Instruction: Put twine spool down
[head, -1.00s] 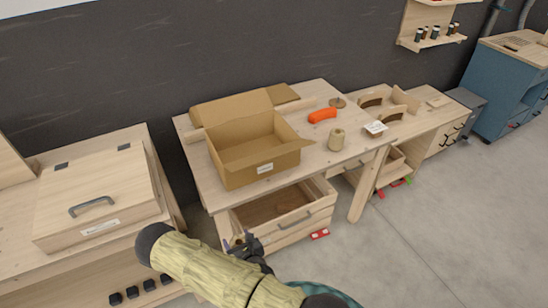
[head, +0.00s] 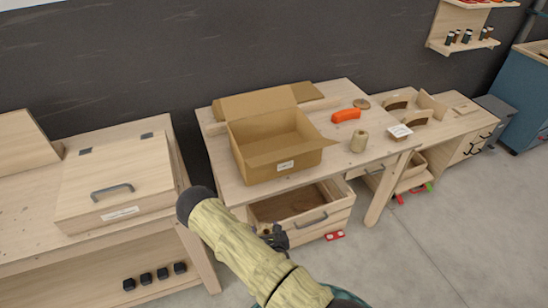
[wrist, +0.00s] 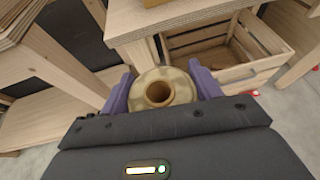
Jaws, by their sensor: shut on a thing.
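The twine spool (wrist: 183,88) is a tan roll with a hollow core, seen end-on in the wrist view. My gripper (wrist: 163,90) is shut on it, with one purple finger on each side. In the head view my gripper (head: 272,238) is small and dark, in front of the open drawer (head: 322,222) under the workbench (head: 230,180); my arm hides most of it. The held spool cannot be made out clearly there. Another beige spool-like roll (head: 359,141) stands upright on the workbench, apart from my gripper.
An open cardboard box (head: 262,160) takes up much of the workbench. An orange curved object (head: 346,115) and a small labelled box (head: 399,132) are near its right end. A lidded wooden chest (head: 115,185) is on the left bench. Bare benchtop shows in front of the roll.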

